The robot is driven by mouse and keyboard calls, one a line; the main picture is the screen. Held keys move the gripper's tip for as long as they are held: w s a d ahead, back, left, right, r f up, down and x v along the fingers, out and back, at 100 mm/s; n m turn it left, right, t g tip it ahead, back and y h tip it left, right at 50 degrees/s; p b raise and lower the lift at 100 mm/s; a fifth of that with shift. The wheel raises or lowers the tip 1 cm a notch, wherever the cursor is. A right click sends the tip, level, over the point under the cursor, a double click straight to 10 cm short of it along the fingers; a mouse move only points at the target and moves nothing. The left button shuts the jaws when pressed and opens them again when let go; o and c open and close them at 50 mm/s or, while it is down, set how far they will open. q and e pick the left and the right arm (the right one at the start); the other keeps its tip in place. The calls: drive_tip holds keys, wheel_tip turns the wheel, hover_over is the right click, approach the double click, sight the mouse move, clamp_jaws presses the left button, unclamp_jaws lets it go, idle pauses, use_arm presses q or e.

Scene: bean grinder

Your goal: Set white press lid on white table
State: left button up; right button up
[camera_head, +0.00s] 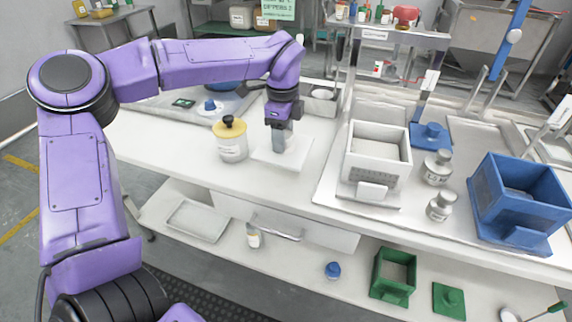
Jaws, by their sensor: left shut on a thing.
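The white press lid (264,155) is a flat square plate on or just above the white table (330,185), left of the white press box. I cannot tell whether its underside touches the tabletop. My left gripper (279,146) points down over the middle of the lid and is shut on it; its fingers hide the lid's handle. My right gripper is out of view.
A jar with a yellow lid (231,142) stands close left of the white lid. The open white press box (377,150) stands to the right, with metal weights (437,168) and a blue box (519,200) beyond. Bare tabletop lies in front.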

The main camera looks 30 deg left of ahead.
use_arm(q)
wheel_tip(320, 180, down, 7)
drive_tip(key=shift+f, duration=0.1)
drive_tip(key=shift+f, duration=0.2)
drive_tip(key=o, duration=1.2)
drive_tip(key=shift+c, duration=0.2)
wheel_tip(320, 180, up, 12)
drive_tip(key=shift+r, duration=0.25)
